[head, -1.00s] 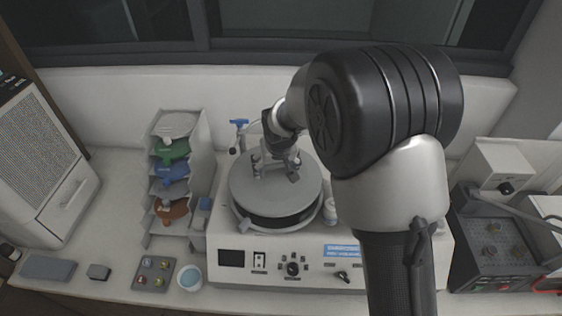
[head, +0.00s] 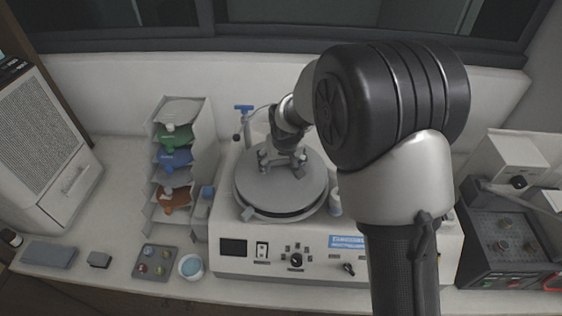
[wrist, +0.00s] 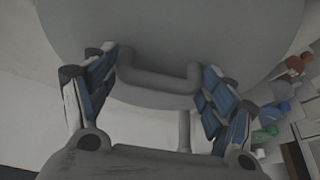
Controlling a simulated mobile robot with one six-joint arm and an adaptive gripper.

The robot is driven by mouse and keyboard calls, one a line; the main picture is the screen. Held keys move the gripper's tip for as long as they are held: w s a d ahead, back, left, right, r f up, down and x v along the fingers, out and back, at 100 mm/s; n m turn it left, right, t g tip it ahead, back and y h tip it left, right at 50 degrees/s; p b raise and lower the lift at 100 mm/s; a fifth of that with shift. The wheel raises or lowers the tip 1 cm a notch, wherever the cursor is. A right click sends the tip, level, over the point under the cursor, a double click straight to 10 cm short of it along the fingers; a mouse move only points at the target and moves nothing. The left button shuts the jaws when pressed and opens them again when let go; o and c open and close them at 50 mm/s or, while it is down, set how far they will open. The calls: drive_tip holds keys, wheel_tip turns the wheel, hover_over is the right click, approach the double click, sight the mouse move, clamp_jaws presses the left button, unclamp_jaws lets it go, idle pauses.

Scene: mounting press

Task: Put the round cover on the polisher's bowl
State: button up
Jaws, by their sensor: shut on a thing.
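The round grey cover (head: 255,190) lies flat over the polisher's bowl (head: 285,217) in the head view. Only a dark strip of the bowl shows below the cover's front edge. I cannot tell whether the cover touches the bowl's rim all round. My gripper (head: 283,163) is above the cover, shut on its handle. In the wrist view, the cover (wrist: 190,35) fills the top, and its bar handle (wrist: 158,82) lies between the two blue-padded fingers of my gripper (wrist: 158,80). The polisher (head: 300,262) is a white box with a front control panel.
A rack (head: 150,190) with green, blue and orange items stands left of the polisher. A small cup (head: 191,266) and a tray of coloured pieces (head: 155,262) sit at the front. A blue-topped tap (head: 243,110) rises behind the bowl. A dark machine (head: 505,240) stands right.

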drive_tip(key=o, duration=1.8)
drive_tip(key=shift+c, duration=0.2)
drive_tip(key=shift+s, duration=0.1)
drive_tip(key=shift+r, duration=0.1)
drive_tip(key=v, duration=1.2)
drive_tip(key=s+d+r+m+b, duration=0.1)
drive_tip(key=s+d+b, duration=0.6)
drive_tip(key=s+d, duration=0.6)
drive_tip(key=s+d+f+b, duration=0.1)
drive_tip(key=s+f+b, duration=0.1)
drive_tip(key=s, duration=0.6)
drive_tip(key=s+d+f+m+h+b, duration=0.1)
drive_tip(key=s+f+b, duration=0.2)
drive_tip(key=s, duration=0.5)
drive_tip(key=shift+s+d+f+m, duration=0.2)
drive_tip(key=shift+d+f+m, duration=0.1)
drive_tip(key=shift+f, duration=0.55)
